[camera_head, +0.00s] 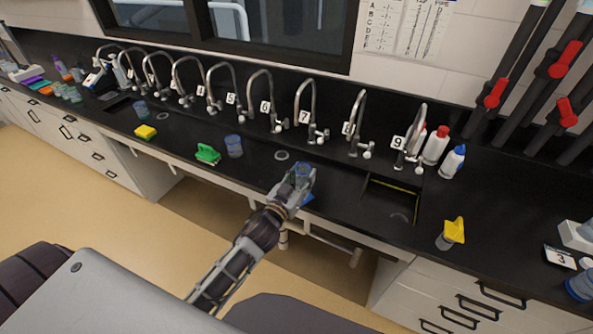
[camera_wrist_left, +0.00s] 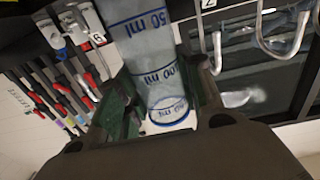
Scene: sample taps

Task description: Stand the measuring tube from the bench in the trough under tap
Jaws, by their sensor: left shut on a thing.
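My left gripper (camera_head: 298,183) is over the front part of the black bench, below taps 6 and 7 in the head view. It is shut on a clear measuring tube (camera_head: 303,170) with blue marks. The left wrist view shows the tube (camera_wrist_left: 150,50) between the fingers (camera_wrist_left: 160,103), with "50 ml" printed on it and its blue-ringed end near the palm. Taps numbered up to 9, such as tap 7 (camera_head: 305,117), stand along the back. A dark rectangular trough (camera_head: 374,187) is sunk into the bench under taps 8 and 9. My right gripper is not in view.
A blue cup (camera_head: 233,146), a green object (camera_head: 208,153) and a yellow sponge (camera_head: 146,132) are left of my gripper. A yellow-topped cup (camera_head: 449,235) stands right of the trough. Red and white bottles (camera_head: 436,145) stand behind it.

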